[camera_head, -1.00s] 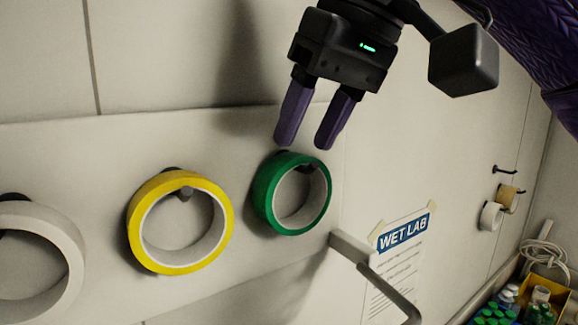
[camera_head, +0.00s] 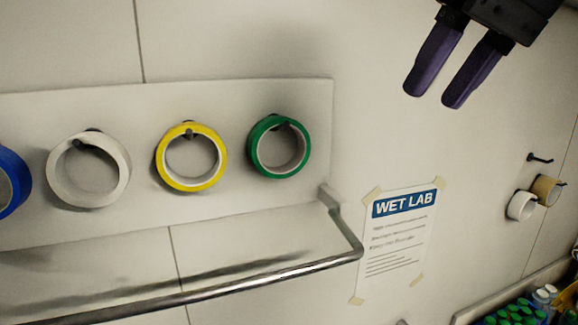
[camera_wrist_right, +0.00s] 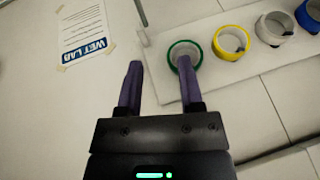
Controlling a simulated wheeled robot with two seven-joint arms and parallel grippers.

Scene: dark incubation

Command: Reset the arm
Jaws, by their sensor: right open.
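My right gripper (camera_head: 428,96) is at the top right of the head view, above and to the right of the green tape roll (camera_head: 277,147). Its two purple fingers are apart with nothing between them. In the right wrist view my right gripper (camera_wrist_right: 158,66) is also open and empty. There the green tape roll (camera_wrist_right: 171,47) appears beyond the right fingertip, hanging on its peg. My left gripper is in neither view.
A wall board (camera_head: 318,110) also holds yellow (camera_head: 222,156), white (camera_head: 58,180) and blue (camera_head: 22,178) tape rolls on pegs. A metal rail (camera_head: 230,288) runs below it. A WET LAB sign (camera_head: 395,245) hangs right. Small rolls (camera_head: 521,206) and green-capped bottles (camera_head: 515,312) are farther right.

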